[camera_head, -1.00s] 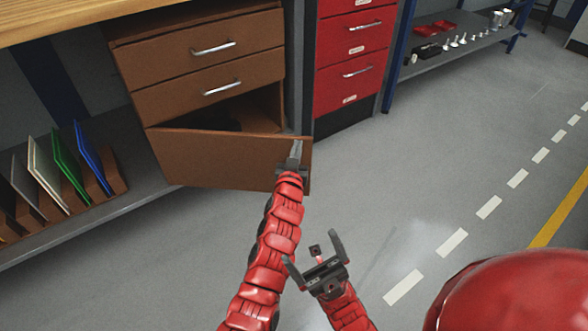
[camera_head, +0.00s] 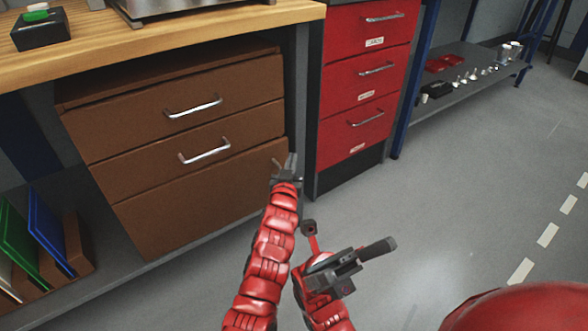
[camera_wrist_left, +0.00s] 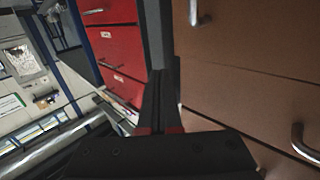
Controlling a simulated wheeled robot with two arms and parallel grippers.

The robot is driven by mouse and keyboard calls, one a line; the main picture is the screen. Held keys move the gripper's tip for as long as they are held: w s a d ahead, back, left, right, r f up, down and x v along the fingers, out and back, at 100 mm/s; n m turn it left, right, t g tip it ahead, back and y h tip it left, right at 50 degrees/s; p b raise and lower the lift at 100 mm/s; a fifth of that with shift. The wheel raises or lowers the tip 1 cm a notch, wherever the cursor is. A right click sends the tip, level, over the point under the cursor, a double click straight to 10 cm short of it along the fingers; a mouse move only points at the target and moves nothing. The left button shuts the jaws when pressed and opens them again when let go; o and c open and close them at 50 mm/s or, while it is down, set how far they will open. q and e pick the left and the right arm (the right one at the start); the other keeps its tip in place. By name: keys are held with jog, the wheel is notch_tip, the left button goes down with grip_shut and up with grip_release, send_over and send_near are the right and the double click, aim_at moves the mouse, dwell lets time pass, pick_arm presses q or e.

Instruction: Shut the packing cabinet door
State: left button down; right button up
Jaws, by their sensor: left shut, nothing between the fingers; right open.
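The brown packing cabinet (camera_head: 185,110) stands under the wooden bench. Its door (camera_head: 195,205), the lowest brown panel, sits closed and about flush below two drawers with metal handles. My left gripper (camera_head: 290,162) is shut and empty at the door's upper right edge; whether it touches the door I cannot tell. In the left wrist view, the shut fingers (camera_wrist_left: 158,95) point up between the brown cabinet front (camera_wrist_left: 240,75) and the red drawers. My right gripper (camera_head: 365,262) is open and empty, lower right of the left one, away from the cabinet.
A red drawer unit (camera_head: 365,80) stands right of the cabinet. A low shelf (camera_head: 465,85) with small parts is farther right. Upright coloured panels (camera_head: 45,230) stand on a lower shelf at left. The grey floor (camera_head: 450,200) at right is clear.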

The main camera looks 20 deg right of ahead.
pick_arm(q)
jog(key=shift+w+a+b, duration=0.15)
jog(key=shift+w+b, duration=0.45)
jog(key=shift+w, duration=1.05)
pick_arm(e)
jog(key=s+d+r+n+t+h, duration=0.3)
jog(key=s+n+t+h, duration=0.3)
jog(key=h, duration=0.2)
jog(key=shift+s+d+n+t+h, duration=0.15)
jog(key=shift+d+n+t+h, duration=0.15)
jog(key=shift+d+h, duration=0.15)
